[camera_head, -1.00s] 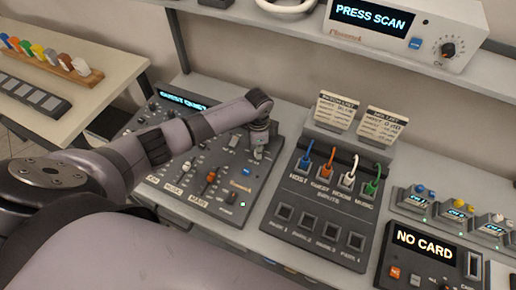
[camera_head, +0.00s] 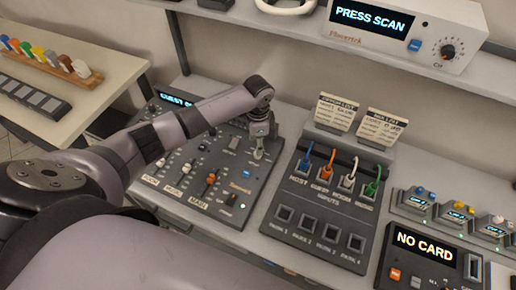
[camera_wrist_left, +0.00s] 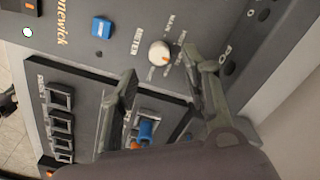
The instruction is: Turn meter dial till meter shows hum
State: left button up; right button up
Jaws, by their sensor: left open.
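The mixer console (camera_head: 232,213) stands on the desk, with sliders and a lit display (camera_head: 175,99) at its top left. The display's visible text begins "GUEST"; my left arm covers the rest. In the head view the left gripper (camera_head: 258,154) points down at the console's upper right and hides the dial. My right gripper is not in view.
Right of the console is a patch panel (camera_head: 285,233) with several coloured cables and two cards above. A "NO CARD" box (camera_head: 425,262) stands further right. A shelf above holds a "PRESS SCAN" unit (camera_head: 452,20). A blue button (camera_wrist_left: 101,28) sits near the dial.

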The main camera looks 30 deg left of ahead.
pick_arm(q)
notch_tip(320, 180, up, 7)
dwell(0.3)
dwell(0.5)
